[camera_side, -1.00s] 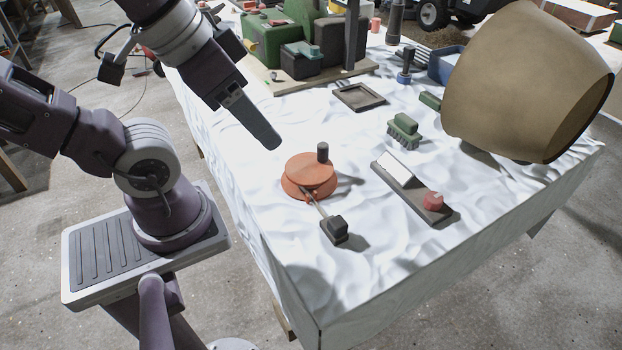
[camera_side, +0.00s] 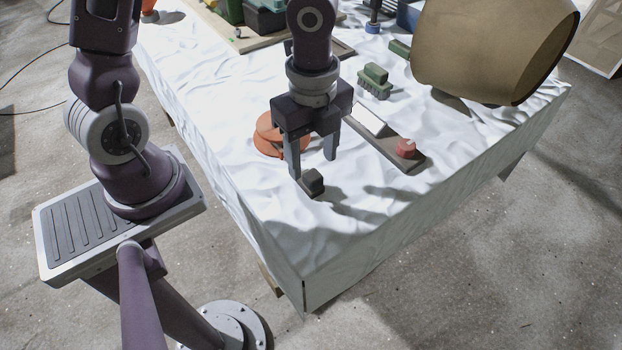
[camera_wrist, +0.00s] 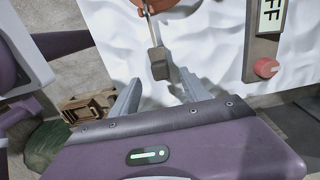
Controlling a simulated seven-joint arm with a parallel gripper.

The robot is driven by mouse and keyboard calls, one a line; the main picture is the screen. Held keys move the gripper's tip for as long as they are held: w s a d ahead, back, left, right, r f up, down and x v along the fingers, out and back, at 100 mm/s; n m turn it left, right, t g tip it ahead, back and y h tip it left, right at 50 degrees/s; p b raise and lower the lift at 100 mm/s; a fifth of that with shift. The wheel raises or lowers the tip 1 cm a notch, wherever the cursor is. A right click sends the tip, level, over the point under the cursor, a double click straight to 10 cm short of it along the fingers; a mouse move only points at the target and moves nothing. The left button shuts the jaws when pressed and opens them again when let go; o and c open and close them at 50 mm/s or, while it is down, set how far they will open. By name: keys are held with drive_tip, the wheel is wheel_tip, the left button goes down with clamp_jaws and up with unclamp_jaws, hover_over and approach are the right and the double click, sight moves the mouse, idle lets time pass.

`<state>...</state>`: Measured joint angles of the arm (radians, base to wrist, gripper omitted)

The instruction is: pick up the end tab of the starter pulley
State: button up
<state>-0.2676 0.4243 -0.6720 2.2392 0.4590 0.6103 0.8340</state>
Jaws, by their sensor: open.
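The starter pulley (camera_side: 268,138) is an orange disc on the white cloth, partly hidden behind my gripper in the side view. Only its edge (camera_wrist: 165,4) shows at the top of the wrist view. The end tab (camera_side: 312,181) is a small dark block at the end of a thin cord (camera_wrist: 150,27). My gripper (camera_side: 312,168) points down with its two fingers apart, above and close to the tab. In the wrist view the tab (camera_wrist: 159,64) lies between and just beyond the open fingertips (camera_wrist: 160,78). Nothing is held.
A dark board with a red knob (camera_side: 406,147) and a white plate (camera_side: 369,120) lies to the right of my gripper. A green brush (camera_side: 374,82) and a large tan shade-like object (camera_side: 488,45) stand behind. The cloth (camera_side: 400,230) is clear toward the near corner.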

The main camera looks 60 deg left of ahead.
sight(311, 173)
drive_tip(key=f, duration=0.6)
drive_tip(key=shift+a+f, duration=0.1)
drive_tip(key=shift+a, duration=0.15)
clamp_jaws()
